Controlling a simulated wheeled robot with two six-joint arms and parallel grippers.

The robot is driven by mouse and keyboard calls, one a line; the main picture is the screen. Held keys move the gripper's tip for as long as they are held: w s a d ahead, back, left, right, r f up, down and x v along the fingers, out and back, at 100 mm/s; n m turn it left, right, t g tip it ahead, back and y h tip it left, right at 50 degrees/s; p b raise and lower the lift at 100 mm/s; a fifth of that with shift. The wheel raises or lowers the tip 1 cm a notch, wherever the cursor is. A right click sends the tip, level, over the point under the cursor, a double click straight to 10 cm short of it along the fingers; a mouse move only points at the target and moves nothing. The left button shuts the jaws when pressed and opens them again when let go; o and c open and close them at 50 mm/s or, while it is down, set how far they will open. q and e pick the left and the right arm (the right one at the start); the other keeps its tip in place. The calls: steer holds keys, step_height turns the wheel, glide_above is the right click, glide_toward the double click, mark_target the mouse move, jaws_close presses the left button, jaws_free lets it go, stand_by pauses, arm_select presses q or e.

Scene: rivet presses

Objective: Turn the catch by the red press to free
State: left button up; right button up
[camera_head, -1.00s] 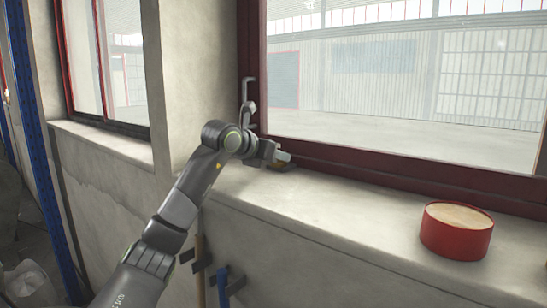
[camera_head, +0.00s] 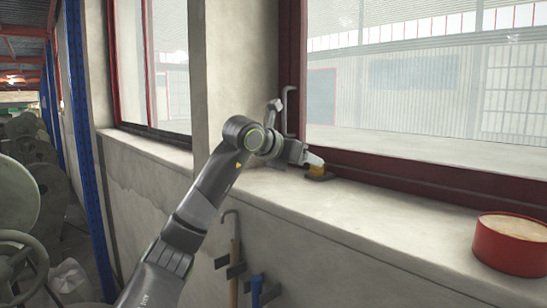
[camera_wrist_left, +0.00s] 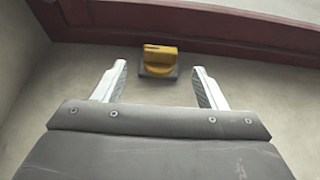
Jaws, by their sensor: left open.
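The catch is a yellow knob (camera_wrist_left: 158,60) on a small dark base, standing on the window sill by the red frame. In the head view the catch (camera_head: 317,170) is small and partly covered by my left gripper (camera_head: 312,158). In the left wrist view my left gripper (camera_wrist_left: 160,72) is open, with one pale finger on each side of the knob. There are gaps on both sides, and the knob sits around or just beyond the fingertips, not held. A dark mark shows at the left of the knob's top. No red press is clearly seen. My right gripper is out of view.
A red round tin (camera_head: 512,245) stands on the sill (camera_head: 390,210) at the right. The dark red window frame (camera_head: 400,175) runs behind the catch. Tools hang on the wall below the sill. Greenish machinery (camera_head: 15,200) stands at the far left.

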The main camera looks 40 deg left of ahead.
arm_select(q)
steer(key=d+b+v, duration=0.1)
steer(key=b+v, duration=0.3)
steer(key=v, duration=0.8)
steer(key=shift+s+a, duration=0.25)
steer(key=shift+a, duration=0.2)
